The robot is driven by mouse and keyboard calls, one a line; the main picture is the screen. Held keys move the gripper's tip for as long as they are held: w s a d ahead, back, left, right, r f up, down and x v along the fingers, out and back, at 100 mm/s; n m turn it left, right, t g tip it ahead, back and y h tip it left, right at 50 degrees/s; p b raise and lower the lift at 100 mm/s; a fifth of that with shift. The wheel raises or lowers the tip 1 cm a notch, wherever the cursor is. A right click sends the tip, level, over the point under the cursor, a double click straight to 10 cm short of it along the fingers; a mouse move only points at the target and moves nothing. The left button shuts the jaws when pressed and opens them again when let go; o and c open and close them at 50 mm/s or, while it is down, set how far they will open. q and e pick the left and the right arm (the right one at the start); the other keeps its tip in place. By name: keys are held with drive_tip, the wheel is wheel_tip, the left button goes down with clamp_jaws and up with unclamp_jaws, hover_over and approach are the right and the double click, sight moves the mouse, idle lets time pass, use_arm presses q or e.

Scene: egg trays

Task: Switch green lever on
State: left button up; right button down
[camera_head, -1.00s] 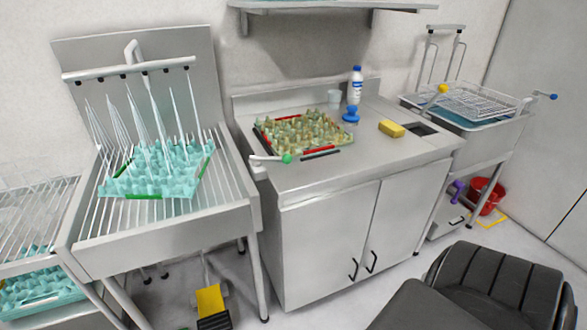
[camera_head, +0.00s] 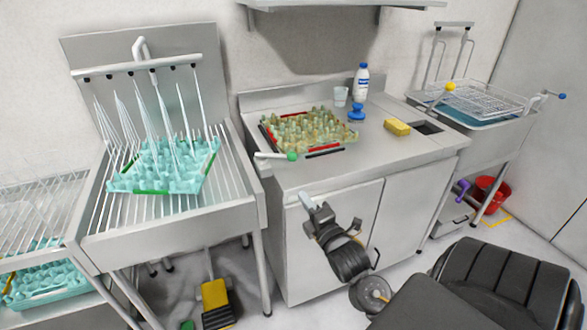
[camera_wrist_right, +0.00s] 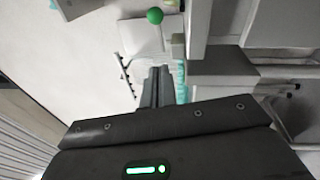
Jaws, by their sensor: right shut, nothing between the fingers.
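The green lever is a pale bar ending in a green ball (camera_head: 292,156), at the front left corner of the middle counter. In the right wrist view the green ball (camera_wrist_right: 155,16) is at the top, beyond the fingers and apart from them. My right gripper (camera_head: 305,198) is in front of the cabinet doors, below and slightly right of the ball. Its fingers (camera_wrist_right: 158,72) are together with nothing between them. My left gripper is not in view.
The counter (camera_head: 390,160) holds a beige egg tray (camera_head: 264,124), a bottle (camera_head: 361,82) and a yellow sponge (camera_head: 397,127). A left rack sink (camera_head: 170,225) with water jets holds a turquoise tray (camera_head: 150,187). A blue-knobbed lever (camera_head: 562,96) is far right.

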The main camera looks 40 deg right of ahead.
drive_tip(key=p, duration=0.2)
approach(291, 161)
drive_tip(key=w+a, duration=0.1)
drive_tip(key=w, duration=0.2)
drive_tip(key=w+a, duration=0.1)
drive_tip(key=shift+w+a+r, duration=0.25)
drive_tip(key=shift+w+a, duration=0.1)
drive_tip(key=shift+w, duration=0.05)
drive_tip(key=d, duration=0.1)
drive_tip(key=w, duration=0.1)
drive_tip(key=d, duration=0.1)
drive_tip(key=shift+w+d+r+p, duration=0.25)
drive_tip(key=shift+d+p, duration=0.1)
drive_tip(key=shift+w+d, duration=0.2)
drive_tip(key=shift+d, duration=0.1)
drive_tip(key=shift+w+d+r, duration=0.1)
drive_tip(key=shift+d, duration=0.2)
drive_tip(key=shift+w+d, duration=0.1)
drive_tip(key=shift+d, duration=0.05)
